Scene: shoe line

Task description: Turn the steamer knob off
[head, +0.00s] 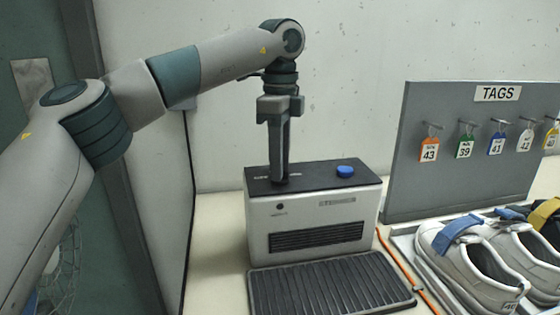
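The steamer (312,230) is a pale box with a black top and a dark front grille. A round blue cap (345,171) stands on the right part of its top; I cannot tell whether it is the knob. My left gripper (279,180) points straight down at the left part of the top, left of the blue cap and apart from it. Its fingers overlap in this view, so their opening is unclear. They cover whatever lies behind or under their tips, and contact is unclear. My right gripper is out of view.
A black ribbed plate (330,286) lies in front of the steamer. An orange cable (400,266) runs along its right. A grey tag board (455,170) with several numbered tags stands at the right, behind white shoes (465,268). A wall is close behind.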

